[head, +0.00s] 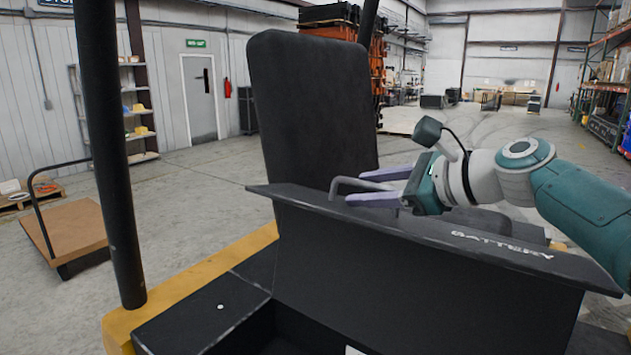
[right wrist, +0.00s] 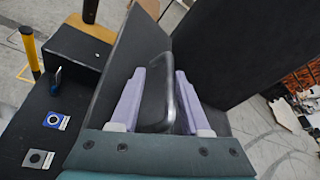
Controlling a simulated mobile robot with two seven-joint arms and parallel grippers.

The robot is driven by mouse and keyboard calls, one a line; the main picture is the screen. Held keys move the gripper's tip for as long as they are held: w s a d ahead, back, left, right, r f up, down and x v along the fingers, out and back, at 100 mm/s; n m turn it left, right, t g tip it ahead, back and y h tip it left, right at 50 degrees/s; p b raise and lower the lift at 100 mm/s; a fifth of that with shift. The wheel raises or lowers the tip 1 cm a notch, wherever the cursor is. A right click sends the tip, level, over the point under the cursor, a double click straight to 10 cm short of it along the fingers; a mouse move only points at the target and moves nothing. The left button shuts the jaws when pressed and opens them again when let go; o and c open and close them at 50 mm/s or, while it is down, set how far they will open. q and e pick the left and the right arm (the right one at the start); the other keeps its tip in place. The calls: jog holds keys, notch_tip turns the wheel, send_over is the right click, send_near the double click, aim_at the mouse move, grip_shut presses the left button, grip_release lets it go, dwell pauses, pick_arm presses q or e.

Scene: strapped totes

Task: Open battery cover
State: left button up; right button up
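The black battery cover (head: 400,223) spans the middle of the head view, with white BATTERY lettering on its sloping upper face. A dark front panel drops below it; I cannot tell how far the cover is raised. A grey bar handle (head: 343,183) stands on the cover. My right gripper (head: 355,187) is at this handle, its two lilac fingers apart. In the right wrist view the handle (right wrist: 182,95) passes between the fingers, nearer the right finger, with a gap to the left one. My left gripper is out of view.
A black seat back (head: 312,110) rises behind the cover. A dark post (head: 105,150) stands at left on the yellow body edge (head: 190,285). A dark recess lies below the front panel. The right wrist view shows a blue button (right wrist: 54,120) and a grey button (right wrist: 37,159).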

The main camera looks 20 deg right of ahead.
notch_tip(320, 180, up, 3)
send_over(421, 228)
jog(key=w, duration=0.1)
jog(key=shift+a+f+b, duration=0.15)
jog(key=shift+b, duration=0.15)
jog(key=shift+s+r, duration=0.25)
jog(key=shift+s, duration=0.15)
